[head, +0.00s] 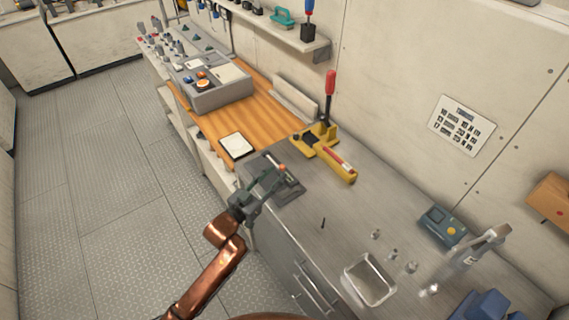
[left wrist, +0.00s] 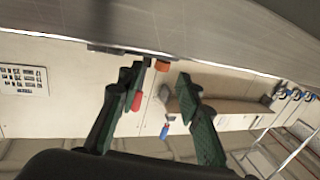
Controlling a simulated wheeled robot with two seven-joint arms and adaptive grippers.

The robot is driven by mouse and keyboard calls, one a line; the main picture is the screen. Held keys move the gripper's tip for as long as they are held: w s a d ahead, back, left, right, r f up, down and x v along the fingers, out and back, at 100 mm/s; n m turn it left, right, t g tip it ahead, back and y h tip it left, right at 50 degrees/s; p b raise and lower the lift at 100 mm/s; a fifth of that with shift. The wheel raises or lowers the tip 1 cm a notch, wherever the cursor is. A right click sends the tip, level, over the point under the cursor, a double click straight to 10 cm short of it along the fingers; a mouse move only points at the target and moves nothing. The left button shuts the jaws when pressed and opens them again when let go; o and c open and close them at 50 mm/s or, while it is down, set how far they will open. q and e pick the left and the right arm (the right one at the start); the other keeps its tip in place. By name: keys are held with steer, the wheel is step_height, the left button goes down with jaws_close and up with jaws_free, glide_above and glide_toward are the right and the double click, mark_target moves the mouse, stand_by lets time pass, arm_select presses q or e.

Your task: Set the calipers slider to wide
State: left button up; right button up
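A dark grey flat fixture (head: 291,191) lies on the grey bench top. A small orange knob (head: 282,166) shows at its far side. This is probably the calipers slider, but its scale and setting cannot be read. My left gripper (head: 270,177) is over the fixture, close to the knob, and hides part of it. In the left wrist view, the two dark fingers (left wrist: 160,78) stand apart. The orange knob (left wrist: 162,65) shows beyond the gap between their tips, on the edge of a dark bar (left wrist: 115,48). The fingers appear empty. My right gripper is not in view.
A metal tray (head: 369,280) and small fittings (head: 393,254) lie to the right.

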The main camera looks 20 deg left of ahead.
mark_target(280, 169)
arm_select(q)
steer(key=x, duration=0.4)
steer(key=shift+w+a+f+b, duration=0.1)
steer(key=shift+a+b, duration=0.05)
steer(key=shift+b, duration=0.15)
steer(key=shift+w, duration=0.35)
steer(key=shift+w+d, duration=0.3)
steer(key=shift+w, duration=0.05)
steer(key=c, duration=0.7)
jaws_close()
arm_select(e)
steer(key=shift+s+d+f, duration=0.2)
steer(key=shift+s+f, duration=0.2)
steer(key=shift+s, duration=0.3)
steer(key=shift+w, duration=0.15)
